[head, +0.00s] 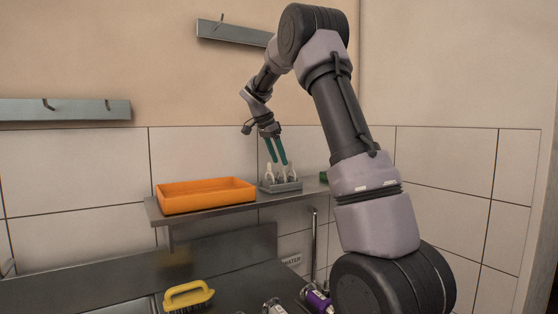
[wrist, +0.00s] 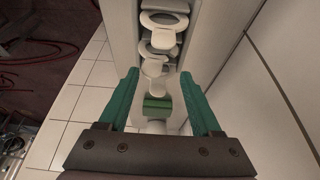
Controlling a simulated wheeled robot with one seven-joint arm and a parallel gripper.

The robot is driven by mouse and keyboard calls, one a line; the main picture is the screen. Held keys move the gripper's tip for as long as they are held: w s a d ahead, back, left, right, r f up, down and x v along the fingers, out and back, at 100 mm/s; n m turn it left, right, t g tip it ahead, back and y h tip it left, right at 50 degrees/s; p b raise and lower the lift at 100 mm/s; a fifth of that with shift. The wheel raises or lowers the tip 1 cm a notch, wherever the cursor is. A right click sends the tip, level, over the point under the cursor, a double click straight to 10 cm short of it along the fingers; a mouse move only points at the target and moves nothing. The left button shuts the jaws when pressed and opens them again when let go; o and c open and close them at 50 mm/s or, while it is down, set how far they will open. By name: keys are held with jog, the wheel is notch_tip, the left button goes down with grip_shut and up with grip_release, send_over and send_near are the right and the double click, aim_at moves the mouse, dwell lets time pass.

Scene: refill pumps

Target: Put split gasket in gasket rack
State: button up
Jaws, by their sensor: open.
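The grey gasket rack (head: 281,187) stands on the wall shelf, right of an orange tray. Several white pieces (head: 268,172) stand upright in it. In the wrist view, they look like rounded rings (wrist: 164,20) in a row along the rack; I cannot tell which one is the split gasket. My gripper (head: 279,161), with teal fingers, points down just above the rack. In the wrist view, my gripper (wrist: 160,74) is open, with a white piece (wrist: 154,70) showing between the fingers. I see nothing clamped in it.
The orange tray (head: 205,194) takes up the left part of the shelf (head: 235,208). A small green block (head: 323,177) is at its right end. A yellow brush (head: 188,296) and a purple-labelled item (head: 318,299) lie below. A hook rail (head: 233,32) is on the wall above.

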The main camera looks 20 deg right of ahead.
jog(key=v, duration=1)
jog(key=s+a+r+n+t+y, duration=0.1)
jog(key=s+n+y, duration=0.15)
jog(key=s, duration=0.65)
jog(key=s+a+n+t+y, duration=0.15)
jog(key=s+n, duration=0.25)
jog(key=s, duration=0.6)
jog(key=s+a+f+n+t+y, duration=0.1)
jog(key=s+a+f+n+t, duration=0.1)
jog(key=s, duration=0.5)
jog(key=s+a+f+n+t+y, duration=0.1)
jog(key=s+f+n+t, duration=0.1)
jog(key=s+f, duration=0.3)
jog(key=s+n, duration=0.1)
jog(key=s, duration=0.2)
jog(key=shift+s+a+f, duration=0.25)
jog(key=shift+s+a, duration=0.05)
jog(key=shift+a, duration=0.1)
